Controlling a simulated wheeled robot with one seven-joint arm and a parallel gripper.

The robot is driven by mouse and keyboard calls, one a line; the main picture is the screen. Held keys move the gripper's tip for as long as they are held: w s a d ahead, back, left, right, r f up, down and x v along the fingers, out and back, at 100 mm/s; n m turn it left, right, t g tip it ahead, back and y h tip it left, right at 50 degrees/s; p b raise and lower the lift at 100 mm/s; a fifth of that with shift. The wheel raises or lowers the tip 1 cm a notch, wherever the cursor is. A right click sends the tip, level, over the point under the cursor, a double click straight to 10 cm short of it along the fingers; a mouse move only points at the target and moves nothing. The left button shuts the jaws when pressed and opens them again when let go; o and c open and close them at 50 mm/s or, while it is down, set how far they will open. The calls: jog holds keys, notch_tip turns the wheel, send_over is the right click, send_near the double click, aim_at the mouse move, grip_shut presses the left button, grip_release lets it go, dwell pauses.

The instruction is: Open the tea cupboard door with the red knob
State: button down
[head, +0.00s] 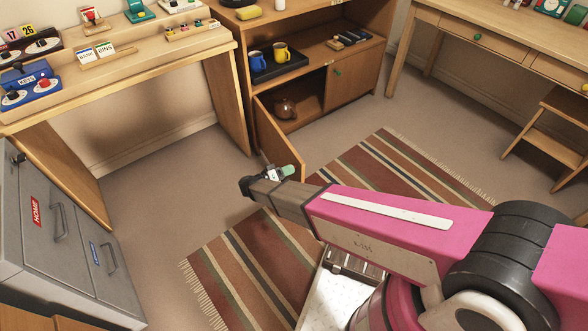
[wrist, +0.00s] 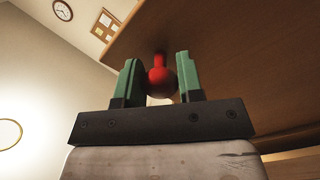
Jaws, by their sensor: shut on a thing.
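The tea cupboard (head: 318,12) stands at the back, and its left door (head: 281,139) is swung well out from the frame. My gripper (head: 285,172) is at the outer edge of this door, low over the floor. The wrist view shows the red knob (wrist: 157,62) between the two green fingers of my gripper (wrist: 160,78), which are shut on it. The door's wooden face (wrist: 225,45) fills the upper right there. The knob is hidden in the head view. A brown teapot (head: 285,107) shows inside the open compartment.
The right cupboard door (head: 352,78), with a green knob, is shut. A dark tray (head: 277,68) with a blue and a yellow mug is on the shelf above. A grey filing cabinet (head: 60,235) stands at left. A striped rug (head: 235,265) lies on open floor.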

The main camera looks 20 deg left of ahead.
jog(key=shift+a+r, duration=0.1)
jog(key=shift+a, duration=0.15)
jog(key=c, duration=0.8)
grip_release()
jog(key=shift+o, duration=0.2)
jog(key=v, duration=1)
jog(key=shift+s+a, duration=0.25)
